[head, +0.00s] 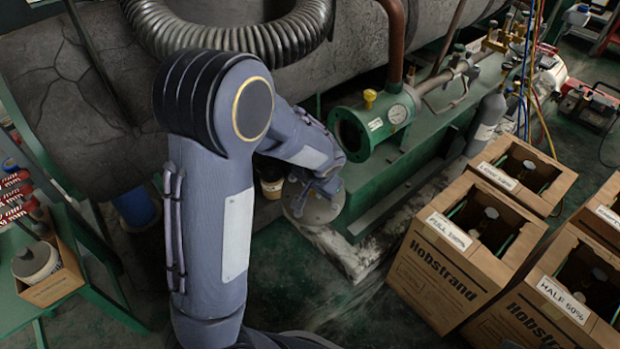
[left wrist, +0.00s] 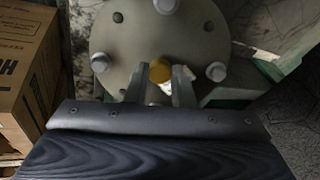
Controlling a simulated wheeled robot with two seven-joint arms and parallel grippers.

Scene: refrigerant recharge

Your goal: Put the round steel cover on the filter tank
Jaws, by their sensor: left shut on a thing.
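The round steel cover (head: 308,212) is a grey disc with bolts around its rim, low in front of the green plinth's near end. It also shows in the left wrist view (left wrist: 125,48). My left gripper (head: 325,186) is above the cover, shut on it by the small brass-coloured knob (left wrist: 160,71) between the fingers. I cannot tell whether the cover touches what lies beneath it. The filter tank (head: 345,124) is a green horizontal cylinder with an open, dark round end, just above and right of the cover. My right gripper is out of view.
A gauge (head: 397,114) and yellow valve (head: 370,97) sit on the tank. Cardboard boxes (head: 430,262) fill the right side. A green bench (head: 75,262) is at the left. Floor between is partly clear.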

